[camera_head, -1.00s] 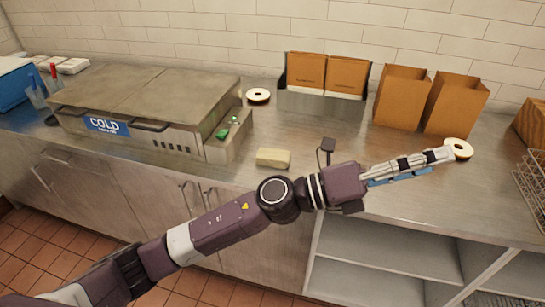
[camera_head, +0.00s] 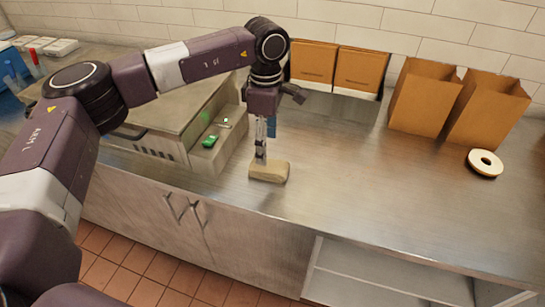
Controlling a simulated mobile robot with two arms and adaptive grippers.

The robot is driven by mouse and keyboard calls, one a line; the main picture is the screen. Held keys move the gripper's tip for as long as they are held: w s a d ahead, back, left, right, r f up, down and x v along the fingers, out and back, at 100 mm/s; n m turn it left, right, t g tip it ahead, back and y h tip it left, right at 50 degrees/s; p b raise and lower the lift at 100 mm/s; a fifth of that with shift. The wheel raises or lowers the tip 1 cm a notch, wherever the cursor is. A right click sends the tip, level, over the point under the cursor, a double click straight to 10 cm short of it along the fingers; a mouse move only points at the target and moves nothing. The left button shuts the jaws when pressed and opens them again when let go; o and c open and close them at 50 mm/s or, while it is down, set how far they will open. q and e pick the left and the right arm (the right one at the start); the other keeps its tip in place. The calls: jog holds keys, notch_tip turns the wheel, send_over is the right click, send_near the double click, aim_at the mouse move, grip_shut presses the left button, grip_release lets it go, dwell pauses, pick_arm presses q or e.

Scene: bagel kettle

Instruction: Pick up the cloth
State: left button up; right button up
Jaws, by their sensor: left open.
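The cloth (camera_head: 270,173) is a small beige folded block lying on the steel counter, right of the cold unit. My left gripper (camera_head: 261,157) points straight down over the cloth, with its fingertips at the cloth's upper left part. The gripper is open; I cannot tell whether the fingertips touch the cloth. The fingers hide a little of the cloth's back edge. My right gripper is not in view.
The cold unit (camera_head: 190,110) with a green item (camera_head: 209,142) on its ledge stands left of the cloth. Brown paper bags (camera_head: 424,98) stand at the back right, near a white ring-shaped roll (camera_head: 485,163). The counter right of the cloth is clear.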

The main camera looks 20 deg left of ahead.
aim_at(268, 165)
pick_arm(q)
jog(key=shift+s+f+p, duration=0.3)
jog(key=shift+s+f, duration=0.3)
jog(key=shift+s, duration=0.15)
jog(key=shift+w+f+p, duration=0.2)
jog(key=shift+f+p, duration=0.5)
jog(key=shift+f, duration=0.35)
jog(key=f, duration=0.3)
jog(key=shift+w+d+p, duration=0.1)
jog(key=shift+w+p, duration=0.25)
jog(key=shift+f, duration=0.3)
jog(key=c, duration=1.2)
jog(key=shift+o, duration=0.2)
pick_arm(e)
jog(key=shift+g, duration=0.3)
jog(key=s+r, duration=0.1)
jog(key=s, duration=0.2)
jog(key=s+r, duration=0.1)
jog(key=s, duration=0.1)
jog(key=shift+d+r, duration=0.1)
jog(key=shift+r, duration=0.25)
pick_arm(q)
jog(key=shift+r, duration=0.15)
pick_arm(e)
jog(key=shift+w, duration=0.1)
